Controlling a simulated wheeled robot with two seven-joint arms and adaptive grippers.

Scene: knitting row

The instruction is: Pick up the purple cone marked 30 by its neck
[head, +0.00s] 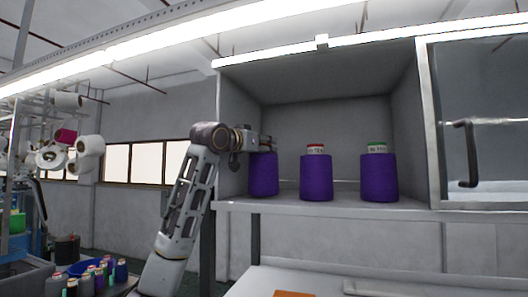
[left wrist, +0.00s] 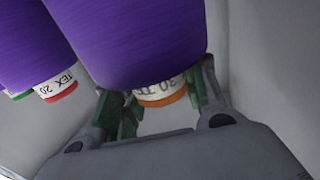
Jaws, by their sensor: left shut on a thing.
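The purple cone marked 30 (head: 264,177) is the leftmost of three on the shelf, close to the left wall. It looks upright, with its base at or very near the shelf; I cannot tell if there is a gap. My left gripper (head: 265,144) is at its top and hides its neck in the head view. In the left wrist view the cone's purple body (left wrist: 135,40) fills the upper middle. Its white neck with "30 TEX" and an orange rim (left wrist: 163,92) sits between the two fingers of my left gripper, which is shut on it. My right gripper is not in view.
A purple cone with a red-rimmed neck (head: 316,178) and one with a green-rimmed neck (head: 379,178) stand to the right on the shelf (head: 345,207). A handled door panel (head: 480,120) is at the far right. Small bottles or spools (head: 95,276) are at lower left.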

